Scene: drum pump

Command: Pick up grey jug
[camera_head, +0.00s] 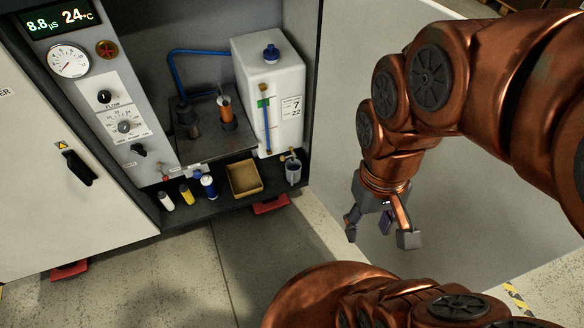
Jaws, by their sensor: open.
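The grey jug (293,172) is a small cup-shaped vessel at the right end of the cabinet's lower shelf. It appears upright, just below a small brass tap (289,156) at the foot of the white tank. My gripper (381,238) is to the right of the jug and lower in the picture, pointing down. Its jaws are apart and nothing is between them. A clear gap separates it from the jug.
The white tank (285,90) stands above the jug. A control panel (115,95) is at the left. Grey floor (190,270) in front is clear.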

